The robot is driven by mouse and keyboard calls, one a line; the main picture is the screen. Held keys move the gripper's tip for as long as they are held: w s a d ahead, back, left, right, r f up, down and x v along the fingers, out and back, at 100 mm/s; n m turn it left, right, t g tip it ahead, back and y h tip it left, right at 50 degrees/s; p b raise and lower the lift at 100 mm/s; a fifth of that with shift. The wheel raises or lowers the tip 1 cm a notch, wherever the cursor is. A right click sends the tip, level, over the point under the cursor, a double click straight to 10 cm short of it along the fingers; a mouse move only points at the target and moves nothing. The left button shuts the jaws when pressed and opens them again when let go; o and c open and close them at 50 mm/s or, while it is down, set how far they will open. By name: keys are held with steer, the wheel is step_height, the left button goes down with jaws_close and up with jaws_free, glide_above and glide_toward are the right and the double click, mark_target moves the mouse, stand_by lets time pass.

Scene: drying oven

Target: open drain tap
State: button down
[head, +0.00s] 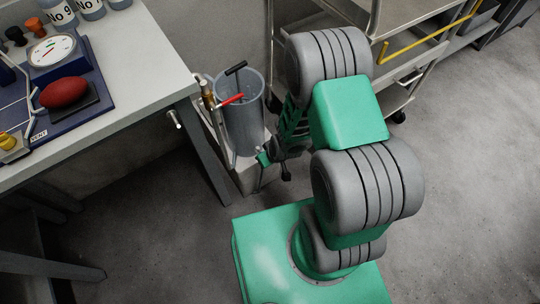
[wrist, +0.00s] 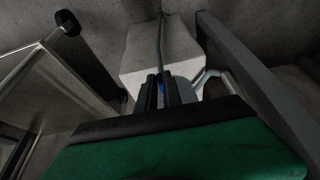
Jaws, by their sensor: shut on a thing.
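The drain tap shows only as a small blue piece (wrist: 161,87) between the two dark fingers of my gripper (wrist: 161,96) in the wrist view. The fingers are shut on it and hide most of it, so I cannot tell how far it is turned. Beyond them is a pale block (wrist: 160,50) with a thin grey line running up from it. The tap cannot be made out there.
A bench (head: 125,95) with a gauge (head: 52,50) and a red oval bulb (head: 65,92) stands at the left. The floor at right is clear.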

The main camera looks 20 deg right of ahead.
steer(key=shift+w+a, duration=0.1)
stand_by(0.3)
steer(key=c, duration=1.8)
jaws_free()
steer(key=p+v, duration=0.3)
steer(key=v, duration=0.5)
